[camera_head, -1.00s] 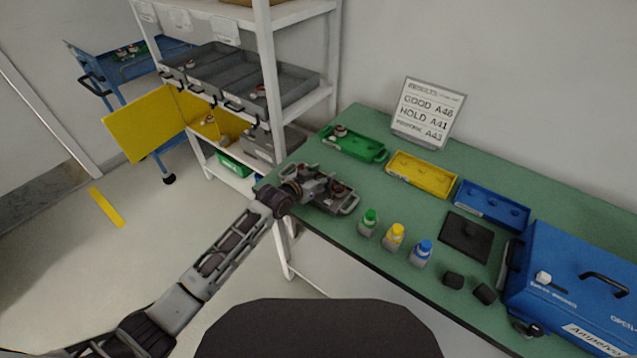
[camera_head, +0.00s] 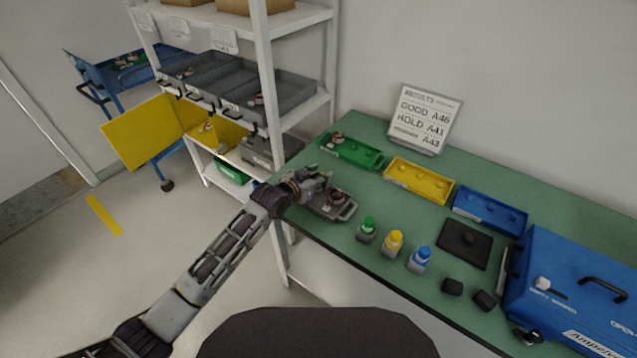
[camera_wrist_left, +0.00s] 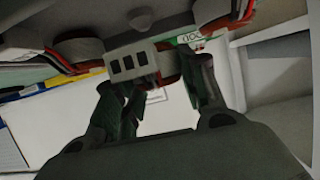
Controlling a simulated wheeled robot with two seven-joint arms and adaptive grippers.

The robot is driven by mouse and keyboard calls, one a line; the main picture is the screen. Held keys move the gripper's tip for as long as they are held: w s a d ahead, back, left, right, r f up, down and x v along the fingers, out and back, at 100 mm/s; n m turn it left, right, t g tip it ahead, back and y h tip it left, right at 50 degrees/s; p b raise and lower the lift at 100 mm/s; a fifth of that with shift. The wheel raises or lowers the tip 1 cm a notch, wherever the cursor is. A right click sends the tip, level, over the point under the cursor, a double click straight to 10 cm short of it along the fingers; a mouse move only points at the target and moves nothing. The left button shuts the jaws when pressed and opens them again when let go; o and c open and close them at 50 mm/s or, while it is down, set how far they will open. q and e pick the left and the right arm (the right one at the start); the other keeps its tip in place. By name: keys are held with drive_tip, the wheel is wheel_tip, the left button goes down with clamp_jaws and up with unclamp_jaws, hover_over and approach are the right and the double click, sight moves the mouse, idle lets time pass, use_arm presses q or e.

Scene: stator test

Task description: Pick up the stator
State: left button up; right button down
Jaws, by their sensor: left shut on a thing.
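My left gripper (camera_head: 318,184) is over the left end of the green bench, at the grey tray (camera_head: 343,213). In the left wrist view its two dark fingers (camera_wrist_left: 158,95) are shut on a grey part with dark square slots and reddish edges, which looks like a stator (camera_wrist_left: 130,65). In the head view the gripper largely hides this part. Another stator with copper-brown windings (camera_head: 334,197) sits in the grey tray. I cannot tell the height of the held part above the tray. My right gripper is not in view.
Green (camera_head: 350,152), yellow (camera_head: 419,181) and blue (camera_head: 490,211) trays line the back of the bench. A blue tester (camera_head: 575,285) is at right; a white shelf rack (camera_head: 268,70) stands left.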

use_arm(q)
wheel_tip(320, 180, up, 7)
idle(0.4)
idle(0.4)
